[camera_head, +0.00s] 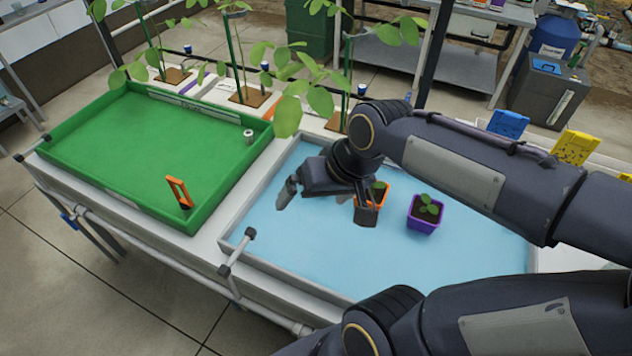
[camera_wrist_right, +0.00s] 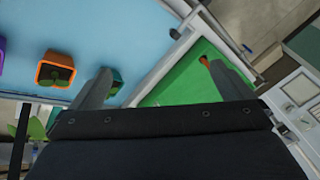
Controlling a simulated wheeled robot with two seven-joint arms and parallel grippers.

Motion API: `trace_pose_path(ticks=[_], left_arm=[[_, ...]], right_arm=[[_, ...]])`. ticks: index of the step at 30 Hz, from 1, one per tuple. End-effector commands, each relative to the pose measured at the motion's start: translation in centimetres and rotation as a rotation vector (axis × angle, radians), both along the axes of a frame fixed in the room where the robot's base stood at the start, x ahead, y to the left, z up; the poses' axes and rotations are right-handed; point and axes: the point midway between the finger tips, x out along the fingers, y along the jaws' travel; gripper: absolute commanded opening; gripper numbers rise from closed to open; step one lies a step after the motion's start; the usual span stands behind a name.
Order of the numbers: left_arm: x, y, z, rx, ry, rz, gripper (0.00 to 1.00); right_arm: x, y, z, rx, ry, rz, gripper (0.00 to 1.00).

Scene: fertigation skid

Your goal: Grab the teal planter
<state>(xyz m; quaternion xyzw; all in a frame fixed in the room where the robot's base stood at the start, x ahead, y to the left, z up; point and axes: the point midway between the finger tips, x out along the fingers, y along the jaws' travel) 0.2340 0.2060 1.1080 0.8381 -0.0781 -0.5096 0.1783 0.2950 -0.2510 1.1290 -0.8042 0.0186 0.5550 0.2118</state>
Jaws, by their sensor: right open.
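The teal planter (camera_wrist_right: 117,80) shows in the right wrist view, just beside the left-hand finger, which hides part of it. In the head view I cannot make it out; my right gripper and wrist cover that part of the blue tray. My right gripper (camera_head: 326,204) is open above the blue tray (camera_head: 300,255), and nothing shows between its fingers. In the right wrist view the gripper (camera_wrist_right: 155,68) has its fingers spread wide, with the teal planter toward the left finger. My left gripper is not in view.
An orange planter (camera_head: 382,191) stands partly behind a right gripper finger. A purple planter (camera_head: 424,220) with a seedling stands to its right. A green tray (camera_head: 130,150) adjoins on the left, holding an orange-framed item (camera_head: 178,192) and a small pale cylinder (camera_head: 248,137). Tall plants line the back.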

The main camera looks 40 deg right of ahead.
Motion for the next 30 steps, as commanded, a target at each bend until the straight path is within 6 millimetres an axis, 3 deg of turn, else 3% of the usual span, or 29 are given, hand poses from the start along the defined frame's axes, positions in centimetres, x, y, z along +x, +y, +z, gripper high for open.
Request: trace_pose_path(ticks=[5, 10, 14, 18, 24, 30], left_arm=[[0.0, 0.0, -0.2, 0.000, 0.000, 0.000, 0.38], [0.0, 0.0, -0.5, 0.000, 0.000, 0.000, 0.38], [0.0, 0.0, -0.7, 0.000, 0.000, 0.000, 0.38], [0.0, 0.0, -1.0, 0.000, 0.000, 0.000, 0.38], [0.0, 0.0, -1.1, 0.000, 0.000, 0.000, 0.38], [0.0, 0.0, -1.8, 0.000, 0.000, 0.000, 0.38]], right_arm=[[3.7, -2.5, -0.2, -0.016, 0.078, -0.091, 1.00], [8.9, -6.1, -1.8, -0.031, 0.177, -0.226, 1.00], [14.2, -10.1, -5.3, -0.043, 0.274, -0.376, 1.00], [18.6, -14.3, -10.6, -0.050, 0.365, -0.540, 1.00], [21.5, -18.1, -16.7, -0.053, 0.440, -0.702, 1.00], [22.1, -19.0, -19.4, -0.052, 0.459, -0.747, 1.00]])
